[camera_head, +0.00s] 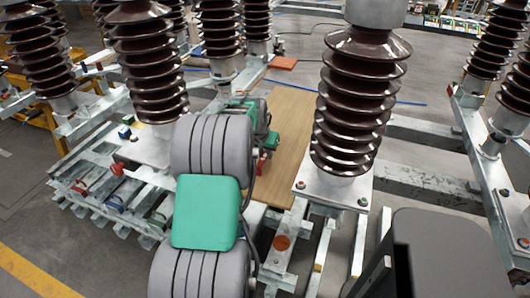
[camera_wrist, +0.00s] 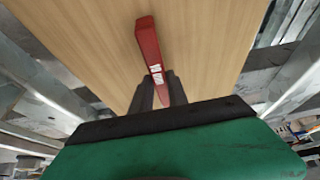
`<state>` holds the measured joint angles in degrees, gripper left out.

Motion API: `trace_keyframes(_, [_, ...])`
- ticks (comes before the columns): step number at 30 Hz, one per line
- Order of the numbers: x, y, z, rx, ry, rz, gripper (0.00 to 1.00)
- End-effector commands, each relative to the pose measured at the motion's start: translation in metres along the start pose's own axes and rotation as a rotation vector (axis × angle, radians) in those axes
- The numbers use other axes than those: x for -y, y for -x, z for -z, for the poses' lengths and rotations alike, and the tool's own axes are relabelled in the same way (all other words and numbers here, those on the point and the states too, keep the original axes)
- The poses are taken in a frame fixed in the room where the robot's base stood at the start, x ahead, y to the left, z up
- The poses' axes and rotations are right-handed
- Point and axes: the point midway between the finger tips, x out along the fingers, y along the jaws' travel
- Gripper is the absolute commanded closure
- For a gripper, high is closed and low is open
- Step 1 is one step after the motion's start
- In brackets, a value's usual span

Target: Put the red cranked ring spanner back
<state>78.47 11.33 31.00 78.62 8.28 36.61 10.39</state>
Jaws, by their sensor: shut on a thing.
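The red spanner (camera_wrist: 148,42) shows in the wrist view as a long red bar with a small white label. My gripper (camera_wrist: 159,90) is shut on it, with a dark finger on each side. The bar points away from the gripper over a wooden board (camera_wrist: 85,35). Its ring ends cannot be made out, and its near part is partly hidden between the fingers. I cannot tell whether it touches the board. In the head view my arm hides most of the gripper, and the wooden board (camera_head: 291,130) runs behind and to the right of it.
Brown ribbed insulators stand on both sides, at left (camera_head: 150,65) and right (camera_head: 358,95) of the board. Steel beams (camera_head: 425,187) lie around it. Small red and blue items (camera_head: 112,204) sit on the left frame. An orange-red piece (camera_head: 283,63) lies beyond the board.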

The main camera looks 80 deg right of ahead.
Motion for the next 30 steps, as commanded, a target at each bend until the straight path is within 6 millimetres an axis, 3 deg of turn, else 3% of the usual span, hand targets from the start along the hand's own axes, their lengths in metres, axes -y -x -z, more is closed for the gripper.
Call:
trace_keyframes(9, [0.001, -0.002, 0.000, -0.004, -0.001, 0.001, 1.00])
trace_keyframes(10, [0.000, -0.002, 0.000, -0.003, -0.001, 0.001, 0.78])
trace_keyframes(17, [0.001, -0.001, 0.000, -0.003, -0.001, 0.001, 0.59])
trace_keyframes(25, [0.001, 0.001, 0.001, -0.003, -0.001, 0.001, 0.59])
trace_keyframes(30, [0.001, 0.025, 0.003, -0.007, 0.000, 0.002, 0.59])
